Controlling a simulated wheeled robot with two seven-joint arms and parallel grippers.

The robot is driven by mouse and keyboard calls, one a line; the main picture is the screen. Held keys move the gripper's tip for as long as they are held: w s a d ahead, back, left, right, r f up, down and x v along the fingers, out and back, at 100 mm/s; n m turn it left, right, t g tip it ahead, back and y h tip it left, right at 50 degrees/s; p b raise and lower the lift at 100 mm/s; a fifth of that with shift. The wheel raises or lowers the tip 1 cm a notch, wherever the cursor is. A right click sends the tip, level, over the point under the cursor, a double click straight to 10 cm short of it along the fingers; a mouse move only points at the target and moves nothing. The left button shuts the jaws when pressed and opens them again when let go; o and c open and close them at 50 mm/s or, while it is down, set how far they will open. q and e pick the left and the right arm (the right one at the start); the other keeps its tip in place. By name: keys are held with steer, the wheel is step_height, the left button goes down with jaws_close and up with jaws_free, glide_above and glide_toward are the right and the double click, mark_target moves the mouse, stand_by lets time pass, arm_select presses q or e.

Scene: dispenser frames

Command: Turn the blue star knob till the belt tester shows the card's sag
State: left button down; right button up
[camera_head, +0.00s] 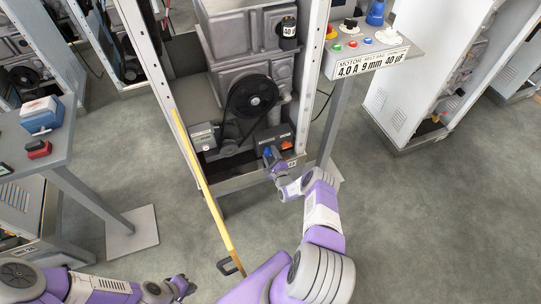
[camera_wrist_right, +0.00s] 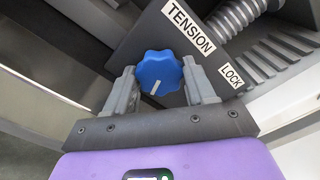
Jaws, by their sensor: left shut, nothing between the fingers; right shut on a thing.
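The blue star knob (camera_wrist_right: 158,72) sits on a dark block marked TENSION and LOCK, with its white pointer line towards the bottom of the right wrist view. My right gripper (camera_head: 271,159) is shut on the knob, one finger on each side. The card (camera_head: 370,64) on the side table reads 4.0 A, 9 mm and 40 µF. A small pale box (camera_head: 203,137), perhaps the belt tester, stands left of the belt; its reading is too small to tell. The black belt runs down from the pulley (camera_head: 253,95). My left gripper (camera_head: 181,288) is shut and empty, low at the left.
An orange part (camera_head: 286,145) sits close right of the knob. Open floor lies in front.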

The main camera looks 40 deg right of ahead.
steer(key=o, duration=1)
steer(key=p+v, duration=0.3)
steer(key=v, duration=0.4)
steer(key=shift+s, duration=0.3)
steer(key=shift+s, duration=0.1)
